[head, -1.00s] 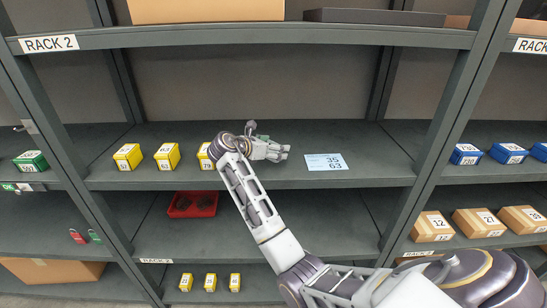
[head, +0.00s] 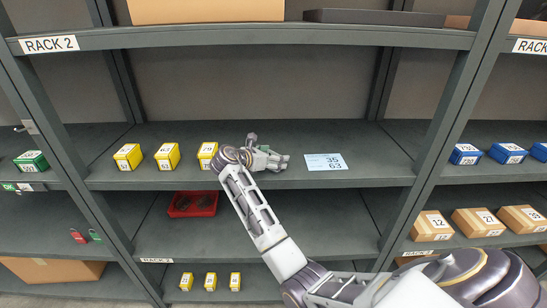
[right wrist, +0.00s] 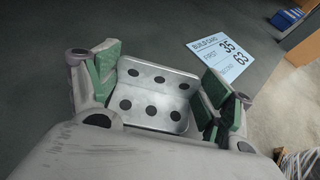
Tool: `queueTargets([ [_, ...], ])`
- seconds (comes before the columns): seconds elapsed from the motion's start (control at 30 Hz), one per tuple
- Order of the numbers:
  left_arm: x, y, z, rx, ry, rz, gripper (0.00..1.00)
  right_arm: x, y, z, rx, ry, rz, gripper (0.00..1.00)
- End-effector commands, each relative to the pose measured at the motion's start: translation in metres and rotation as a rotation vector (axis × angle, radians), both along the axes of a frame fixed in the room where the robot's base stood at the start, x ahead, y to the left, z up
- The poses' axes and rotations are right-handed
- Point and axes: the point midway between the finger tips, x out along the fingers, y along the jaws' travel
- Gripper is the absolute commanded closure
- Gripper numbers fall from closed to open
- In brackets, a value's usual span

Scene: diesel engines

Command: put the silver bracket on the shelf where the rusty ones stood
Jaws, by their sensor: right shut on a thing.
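The silver bracket (right wrist: 155,92) is an angled metal plate with several dark round holes. It sits between the green-padded fingers of my right gripper (right wrist: 162,88) in the right wrist view, and the gripper is shut on it. In the head view my right gripper (head: 280,160) is over the middle shelf (head: 375,173) of rack 2, between the yellow boxes and the build card. The bracket cannot be made out in the head view. Whether it touches the shelf is unclear. Dark brown parts (head: 193,203) lie in a red bin (head: 180,213) on the shelf below. My left gripper is not in view.
Yellow boxes (head: 167,156) stand left of my gripper, the nearest close to my wrist. A build card (head: 325,162) reading 35 and 63 lies to the right; it also shows in the right wrist view (right wrist: 222,50). The shelf behind and right of the card is clear.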

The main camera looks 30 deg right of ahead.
Motion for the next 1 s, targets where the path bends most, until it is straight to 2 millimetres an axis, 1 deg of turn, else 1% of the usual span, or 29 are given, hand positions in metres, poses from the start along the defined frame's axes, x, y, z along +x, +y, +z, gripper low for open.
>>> queueTargets([
  [0.3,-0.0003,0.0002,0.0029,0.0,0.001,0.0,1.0,0.0,-0.0002,-0.0008,-0.001,-0.001,0.0,0.52],
  [0.33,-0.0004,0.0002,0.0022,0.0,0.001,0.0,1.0,0.0,0.0,-0.0015,0.0,-0.001,0.0,0.16],
  [0.47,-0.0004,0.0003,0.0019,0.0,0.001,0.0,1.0,0.0,-0.0001,-0.0018,0.0,-0.001,0.0,0.0],
  [1.0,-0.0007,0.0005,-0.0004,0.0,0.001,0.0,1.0,0.0,0.0,-0.0007,0.0,-0.001,0.0,0.0],
])
